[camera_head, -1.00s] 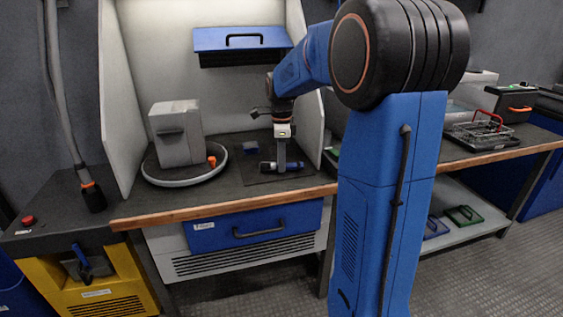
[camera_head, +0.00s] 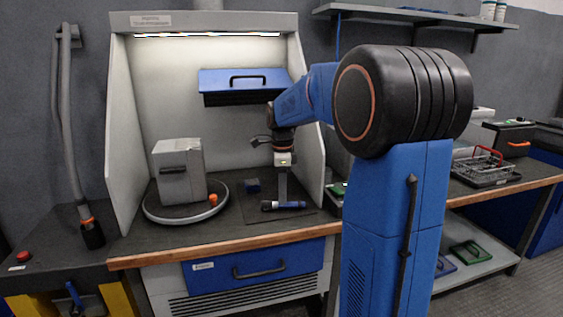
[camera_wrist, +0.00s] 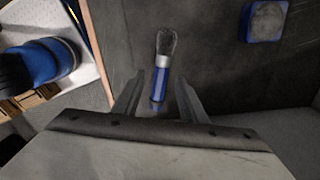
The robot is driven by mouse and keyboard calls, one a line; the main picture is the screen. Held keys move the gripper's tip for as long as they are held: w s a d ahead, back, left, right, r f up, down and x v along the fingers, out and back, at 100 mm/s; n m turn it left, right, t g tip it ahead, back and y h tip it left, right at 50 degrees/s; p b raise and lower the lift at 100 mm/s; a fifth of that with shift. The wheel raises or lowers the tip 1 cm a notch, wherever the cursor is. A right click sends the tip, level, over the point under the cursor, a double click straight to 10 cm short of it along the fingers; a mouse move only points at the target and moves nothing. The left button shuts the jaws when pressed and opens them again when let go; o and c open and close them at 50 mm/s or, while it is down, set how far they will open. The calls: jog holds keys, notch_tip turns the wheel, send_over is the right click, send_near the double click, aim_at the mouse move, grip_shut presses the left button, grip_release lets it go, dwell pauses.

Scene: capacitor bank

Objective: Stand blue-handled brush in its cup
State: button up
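The blue-handled brush (camera_head: 290,205) lies on the dark mat, with its bristles to the left. In the wrist view the brush (camera_wrist: 161,75) has a grey bristle head, a pale ferrule and a blue handle. My gripper (camera_head: 283,202) points down at the brush. In the wrist view my gripper (camera_wrist: 160,80) is open, its fingers on either side of the handle with gaps visible. Whether the fingertips are level with the handle is unclear. A small blue square item (camera_head: 252,185), possibly the cup, sits behind the brush; it also shows in the wrist view (camera_wrist: 265,21).
A grey box (camera_head: 181,172) and an orange item (camera_head: 213,199) stand on a round turntable (camera_head: 160,213) to the left. A blue hinged cover (camera_head: 245,83) hangs on the back wall above. Side panels flank the bench, and a wooden edge (camera_head: 230,247) runs along its front.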

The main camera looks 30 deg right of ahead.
notch_tip(320, 180, up, 14)
jog(key=shift+a+f, duration=0.15)
jog(key=shift+a, duration=0.1)
jog(key=s+a+f+n+t, duration=0.1)
jog(key=s+a+f+n, duration=0.3)
jog(key=s+n, duration=0.4)
jog(key=s+a+f+n+t, duration=0.2)
jog(key=s+a+f+n, duration=0.3)
jog(key=s, duration=0.7)
jog(key=s+a+f+n+t, duration=0.1)
jog(key=s+a+f+n, duration=0.4)
jog(key=s+f+n, duration=0.3)
jog(key=s+n, duration=0.2)
jog(key=n, duration=0.1)
jog(key=shift+s+a+f+t, duration=0.2)
jog(key=shift+s+t, duration=0.05)
jog(key=shift+t, duration=0.15)
jog(key=shift+o, duration=0.4)
jog(key=shift+r, duration=0.1)
